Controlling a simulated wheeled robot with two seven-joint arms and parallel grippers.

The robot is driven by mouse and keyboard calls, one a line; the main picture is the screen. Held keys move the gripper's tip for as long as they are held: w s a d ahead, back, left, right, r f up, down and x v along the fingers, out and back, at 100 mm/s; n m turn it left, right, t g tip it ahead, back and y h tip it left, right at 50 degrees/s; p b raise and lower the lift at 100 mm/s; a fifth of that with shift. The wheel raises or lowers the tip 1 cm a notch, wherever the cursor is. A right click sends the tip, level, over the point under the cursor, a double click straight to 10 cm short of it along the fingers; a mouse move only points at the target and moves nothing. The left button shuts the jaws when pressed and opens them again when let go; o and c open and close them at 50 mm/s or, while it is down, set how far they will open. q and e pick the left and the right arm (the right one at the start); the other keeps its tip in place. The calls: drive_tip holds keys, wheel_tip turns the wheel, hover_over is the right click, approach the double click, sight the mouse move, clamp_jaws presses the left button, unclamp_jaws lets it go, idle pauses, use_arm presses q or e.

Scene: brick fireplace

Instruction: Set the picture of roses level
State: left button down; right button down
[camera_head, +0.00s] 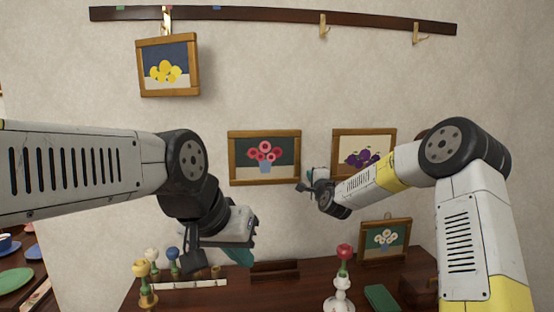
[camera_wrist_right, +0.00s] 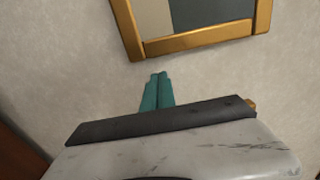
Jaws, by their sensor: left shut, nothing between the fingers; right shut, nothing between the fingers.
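The picture of roses (camera_head: 264,139), pink-red flowers in a blue vase in a wooden frame, hangs mid-wall in the head view. It looks close to level; a slight tilt is hard to judge. My right gripper (camera_head: 307,174) is beside its lower right corner; contact cannot be told. In the right wrist view its teal fingers (camera_wrist_right: 158,78) are together and empty, below a wooden frame (camera_wrist_right: 190,42) whose picture I cannot identify. My left gripper (camera_head: 240,256) is shut and empty, low in front of the wall, left of and below the roses.
A plum picture (camera_head: 363,134) hangs right, partly behind my right arm. A lemon picture (camera_head: 168,92) hangs from the rail (camera_head: 270,15) with brass hooks. Below, the dark mantel (camera_head: 215,298) carries a white-flower picture (camera_head: 385,239), candlestick-like figures (camera_head: 145,285) and a green book (camera_head: 381,298).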

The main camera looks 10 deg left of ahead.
drive_tip(key=v, duration=0.7)
drive_tip(key=shift+s, duration=0.15)
drive_tip(key=s+d+n+g+h, duration=0.1)
drive_tip(key=s+d+n+g, duration=0.2)
drive_tip(key=s, duration=1.1)
drive_tip(key=s+d+n+g+h, duration=0.1)
drive_tip(key=s+d+n+g, duration=0.3)
drive_tip(key=s, duration=1)
drive_tip(key=s+d+n+g+h, duration=0.1)
drive_tip(key=s+d+n+g, duration=0.3)
drive_tip(key=s+d+n, duration=0.4)
drive_tip(key=s+d, duration=0.1)
drive_tip(key=s, duration=0.6)
drive_tip(key=shift+r, duration=0.25)
drive_tip(key=shift+s, duration=0.1)
